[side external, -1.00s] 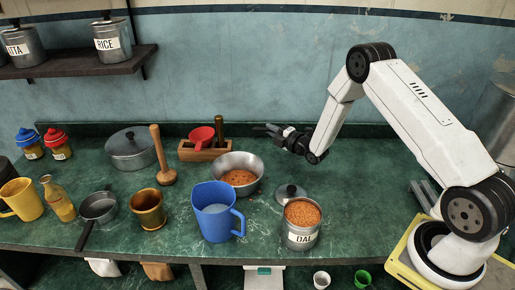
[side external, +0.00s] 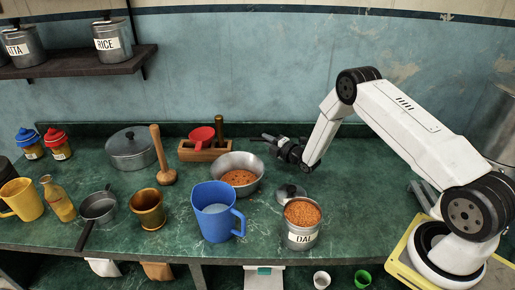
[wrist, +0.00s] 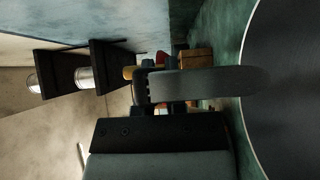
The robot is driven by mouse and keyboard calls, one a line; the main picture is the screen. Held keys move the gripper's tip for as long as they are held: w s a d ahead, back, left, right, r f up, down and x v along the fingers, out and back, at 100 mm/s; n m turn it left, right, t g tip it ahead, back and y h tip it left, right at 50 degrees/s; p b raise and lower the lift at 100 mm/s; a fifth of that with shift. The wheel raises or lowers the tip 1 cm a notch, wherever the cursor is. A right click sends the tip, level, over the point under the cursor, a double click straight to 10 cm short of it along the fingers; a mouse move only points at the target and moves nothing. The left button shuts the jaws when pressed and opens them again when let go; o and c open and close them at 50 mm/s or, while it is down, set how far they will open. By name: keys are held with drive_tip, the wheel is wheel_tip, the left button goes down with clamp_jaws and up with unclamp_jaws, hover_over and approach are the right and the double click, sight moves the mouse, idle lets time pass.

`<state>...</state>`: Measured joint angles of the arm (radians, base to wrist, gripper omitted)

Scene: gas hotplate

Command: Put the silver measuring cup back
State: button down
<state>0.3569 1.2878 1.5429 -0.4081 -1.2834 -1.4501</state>
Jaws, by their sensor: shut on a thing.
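My gripper (side external: 275,142) is in the air behind and right of the steel bowl. In the wrist view its dark jaws (wrist: 158,90) are shut on a flat grey handle (wrist: 210,83) with a rounded end, which looks like the silver measuring cup's handle. The cup's bowl cannot be made out clearly in the side view. A wooden rack (side external: 205,154) stands at the back left of my gripper, apart from it. It holds a red cup (side external: 202,135) and a dark brown upright piece (side external: 219,127). The rack also shows beyond the jaws in the wrist view (wrist: 195,62).
The steel bowl of dal (side external: 238,163), a lid (side external: 291,192) and the DAL tin (side external: 302,238) stand below my gripper. A blue jug (side external: 213,222) is in front, and a wooden pestle (side external: 160,158) stands left of the rack.

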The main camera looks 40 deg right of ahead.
drive_tip(key=shift+f, duration=0.35)
drive_tip(key=c, duration=0.7)
unclamp_jaws()
drive_tip(key=shift+r, duration=0.15)
drive_tip(key=shift+s+d, duration=0.2)
drive_tip(key=shift+s, duration=5.8)
